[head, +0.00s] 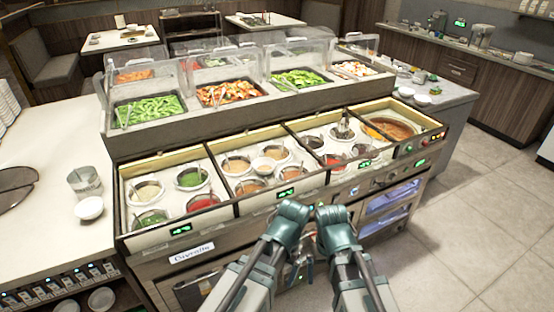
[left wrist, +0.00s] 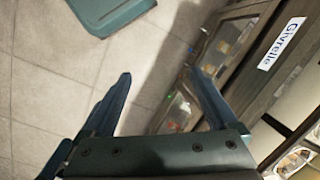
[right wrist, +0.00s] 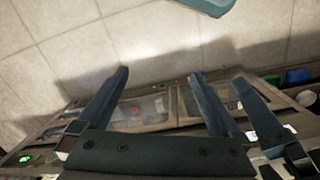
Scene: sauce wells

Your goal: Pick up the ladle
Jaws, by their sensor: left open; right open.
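Several thin utensil handles stand in the sauce wells of the counter in the head view. A dark metal piece with an upright handle (head: 342,126) stands in the right part; I cannot tell whether it is the ladle. A large well of orange-brown sauce (head: 393,129) lies at the far right. My two arms reach in from the bottom, in front of the counter, with their wrists close together and apart from the wells. My left gripper (left wrist: 159,73) is open and empty. My right gripper (right wrist: 158,73) is open and empty. Their fingers are mostly hidden in the head view.
The sauce counter (head: 255,210) has dividers and a raised front edge. Behind it are food trays under clear guards (head: 230,67). Floor at the right (head: 480,215) is free.

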